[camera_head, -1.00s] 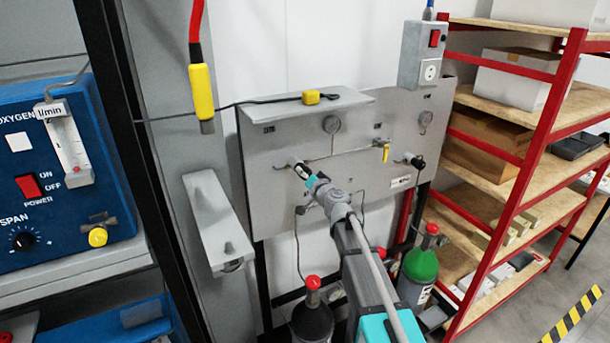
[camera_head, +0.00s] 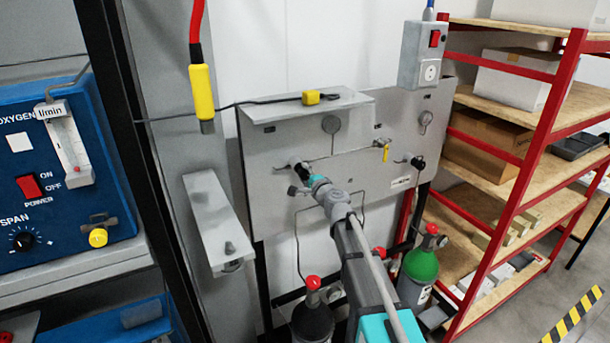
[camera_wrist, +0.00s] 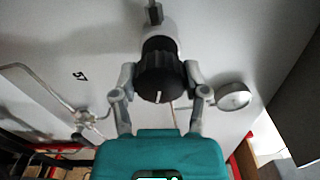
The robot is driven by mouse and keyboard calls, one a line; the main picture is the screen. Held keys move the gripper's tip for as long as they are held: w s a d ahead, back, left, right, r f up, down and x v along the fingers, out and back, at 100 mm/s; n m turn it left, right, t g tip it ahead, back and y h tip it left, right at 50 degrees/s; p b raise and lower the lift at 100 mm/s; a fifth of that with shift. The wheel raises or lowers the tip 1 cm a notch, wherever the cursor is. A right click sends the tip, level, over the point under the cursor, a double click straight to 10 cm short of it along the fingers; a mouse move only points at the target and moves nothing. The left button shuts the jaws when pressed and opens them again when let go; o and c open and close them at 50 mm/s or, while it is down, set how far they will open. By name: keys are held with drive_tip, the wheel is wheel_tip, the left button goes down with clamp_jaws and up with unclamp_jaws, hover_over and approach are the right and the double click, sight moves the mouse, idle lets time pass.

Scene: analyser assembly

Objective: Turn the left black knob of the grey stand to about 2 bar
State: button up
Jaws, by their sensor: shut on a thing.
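The grey stand (camera_head: 275,209) is an upright panel on dark legs. Its left black knob (camera_head: 294,161) is partly hidden behind my gripper in the head view. In the wrist view the black knob (camera_wrist: 160,76) is ribbed, with a white mark on its rim near the bottom. My gripper (camera_wrist: 160,78) has one finger on each side of the knob and is shut on it; it also shows in the head view (camera_head: 301,175). A round gauge (camera_wrist: 233,96) shows edge-on in the wrist view.
The right black knob (camera_head: 417,162) and a yellow valve lever (camera_head: 386,153) are on the same panel. A red shelf rack (camera_head: 545,118) is at right, a blue analyser (camera_head: 75,170) at left.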

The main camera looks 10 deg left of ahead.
drive_tip(key=m, duration=0.4)
drive_tip(key=shift+m, duration=2.3)
drive_tip(key=o, duration=1.1)
drive_tip(key=shift+o, duration=0.2)
drive_tip(key=shift+s, duration=0.1)
drive_tip(key=v, duration=1.2)
